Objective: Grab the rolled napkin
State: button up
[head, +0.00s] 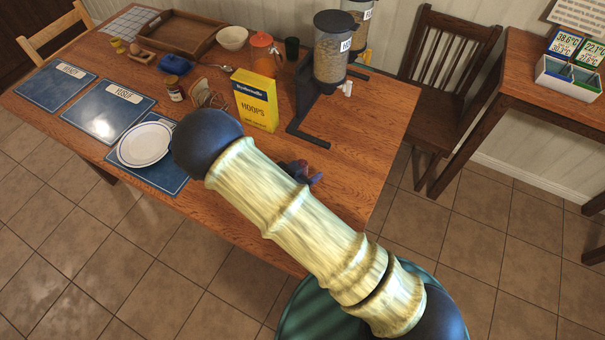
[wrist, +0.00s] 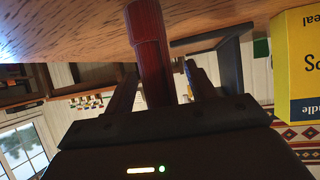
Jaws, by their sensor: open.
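A dark red roll with a band around it, which looks like the rolled napkin (wrist: 150,45), shows in the wrist view against the wooden tabletop. My gripper (wrist: 161,68) is open, its dark fingers either side of the roll's lower end in the picture. I cannot tell whether they touch it. In the head view my arm hides most of this spot. Only a small dark red and blue lump (head: 303,172) shows beside the arm; I cannot tell if it is napkin or gripper.
A yellow cereal box (head: 256,101) stands close by, also in the wrist view (wrist: 304,65). Behind it is a cereal dispenser (head: 333,55) on a dark stand. A white plate (head: 144,145) lies on a blue placemat at left. The table's front right corner looks clear.

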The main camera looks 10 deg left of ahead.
jog(key=shift+s, duration=0.1)
dwell(0.3)
jog(key=shift+c, duration=0.3)
jog(key=c, duration=1)
notch_tip(320, 180, up, 10)
